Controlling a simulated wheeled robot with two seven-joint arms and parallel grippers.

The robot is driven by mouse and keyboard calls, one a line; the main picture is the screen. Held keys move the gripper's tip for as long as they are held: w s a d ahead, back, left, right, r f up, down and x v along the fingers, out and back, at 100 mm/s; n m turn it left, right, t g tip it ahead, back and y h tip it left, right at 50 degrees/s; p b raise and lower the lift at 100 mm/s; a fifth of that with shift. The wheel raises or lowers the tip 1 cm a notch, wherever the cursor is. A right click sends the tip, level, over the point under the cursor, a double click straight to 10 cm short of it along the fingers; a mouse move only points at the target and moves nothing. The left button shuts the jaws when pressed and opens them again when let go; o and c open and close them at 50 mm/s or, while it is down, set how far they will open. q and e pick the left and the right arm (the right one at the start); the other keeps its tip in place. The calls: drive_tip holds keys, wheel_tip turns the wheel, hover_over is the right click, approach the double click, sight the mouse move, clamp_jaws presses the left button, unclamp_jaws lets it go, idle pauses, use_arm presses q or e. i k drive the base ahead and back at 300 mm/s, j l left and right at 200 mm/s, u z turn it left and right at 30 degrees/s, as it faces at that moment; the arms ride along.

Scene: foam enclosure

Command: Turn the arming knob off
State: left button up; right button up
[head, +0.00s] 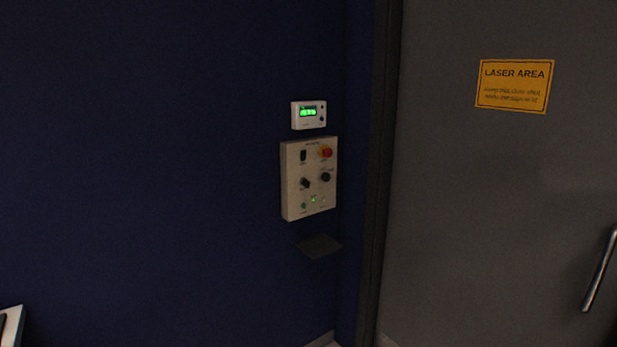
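A pale control panel (309,204) is fixed to the dark blue wall, left of the door frame. It carries a black rocker switch (303,156) at upper left and a red button (326,153) at upper right. Below them are two dark knobs, a left knob (305,183) and a right knob (325,177). Their labels are too small to read, so I cannot tell which is the arming knob. Neither of my grippers is in view.
A small white display box (297,117) with a lit green screen is above the panel. A dark shelf (319,246) juts out below it. A grey door (470,220) with a yellow "LASER AREA" sign (514,86) and a metal handle (600,270) is at right.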

sight(325, 176)
drive_tip(key=i+j+z, duration=0.2)
drive_tip(key=i, duration=0.15)
drive_tip(key=i+z, duration=0.2)
drive_tip(key=i, duration=0.15)
drive_tip(key=i+j+z, duration=0.35)
drive_tip(key=j, duration=0.3)
drive_tip(key=i+j+z, duration=0.35)
drive_tip(key=i+j, duration=0.15)
drive_tip(key=j, duration=0.3)
